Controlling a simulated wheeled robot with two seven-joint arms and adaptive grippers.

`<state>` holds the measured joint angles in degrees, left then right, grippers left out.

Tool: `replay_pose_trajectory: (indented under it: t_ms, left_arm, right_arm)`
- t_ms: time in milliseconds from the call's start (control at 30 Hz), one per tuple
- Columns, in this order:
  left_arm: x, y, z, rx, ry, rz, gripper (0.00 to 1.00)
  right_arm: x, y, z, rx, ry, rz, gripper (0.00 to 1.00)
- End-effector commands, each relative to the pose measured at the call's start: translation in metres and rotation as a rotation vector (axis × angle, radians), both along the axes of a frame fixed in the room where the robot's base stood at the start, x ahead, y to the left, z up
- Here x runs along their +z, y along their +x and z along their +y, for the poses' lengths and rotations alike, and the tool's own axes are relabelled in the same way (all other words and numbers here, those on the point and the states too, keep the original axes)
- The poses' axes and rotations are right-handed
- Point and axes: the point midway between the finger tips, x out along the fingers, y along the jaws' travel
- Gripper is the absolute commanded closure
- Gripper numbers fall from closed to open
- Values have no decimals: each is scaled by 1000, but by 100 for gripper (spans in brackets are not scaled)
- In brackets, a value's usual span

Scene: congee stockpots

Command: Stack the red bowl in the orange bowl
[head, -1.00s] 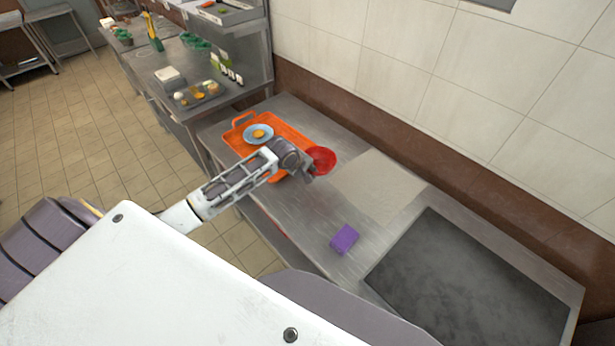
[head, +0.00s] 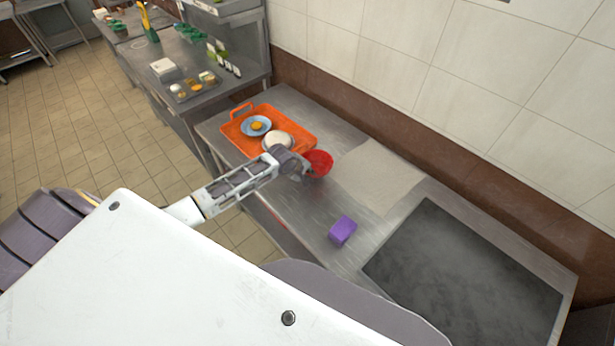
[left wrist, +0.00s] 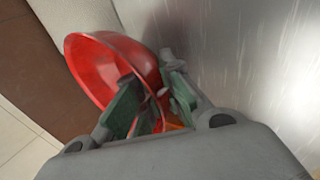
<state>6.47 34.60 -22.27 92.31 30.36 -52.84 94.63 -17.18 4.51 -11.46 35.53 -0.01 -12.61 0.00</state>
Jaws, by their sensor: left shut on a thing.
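The red bowl (head: 319,162) is at the right edge of the orange tray, over the steel counter. My left gripper (head: 306,172) is shut on its near side. In the left wrist view the red bowl (left wrist: 105,62) looks tilted, with its wall between the green-padded fingers of the left gripper (left wrist: 155,103). I cannot tell how far it is above the counter. I cannot make out an orange bowl; a small orange patch shows between the fingers in the left wrist view. My right gripper is out of view.
The orange tray (head: 237,130) holds a blue plate (head: 247,123) with yellow food and a white round dish (head: 277,139). A purple block (head: 342,230), a pale board (head: 378,180) and a dark griddle plate (head: 465,275) lie to the right. Bare steel surrounds the block.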

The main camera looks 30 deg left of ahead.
Motion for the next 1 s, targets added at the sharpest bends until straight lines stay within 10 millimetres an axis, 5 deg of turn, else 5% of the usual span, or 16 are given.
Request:
replay_pose_trajectory:
  t_ms: [233, 700, 767, 1000]
  left_arm:
    - [-19, 0, 0, 0, 0, 0, 100]
    - [-23, 0, -1, 1, -1, -1, 100]
    - [-23, 0, 0, 0, 0, 0, 83]
    - [-23, 0, 0, 0, 0, 0, 82]
  right_arm:
    - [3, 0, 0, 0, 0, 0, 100]
    - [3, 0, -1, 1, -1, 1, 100]
    - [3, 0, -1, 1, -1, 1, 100]
    - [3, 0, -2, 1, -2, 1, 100]
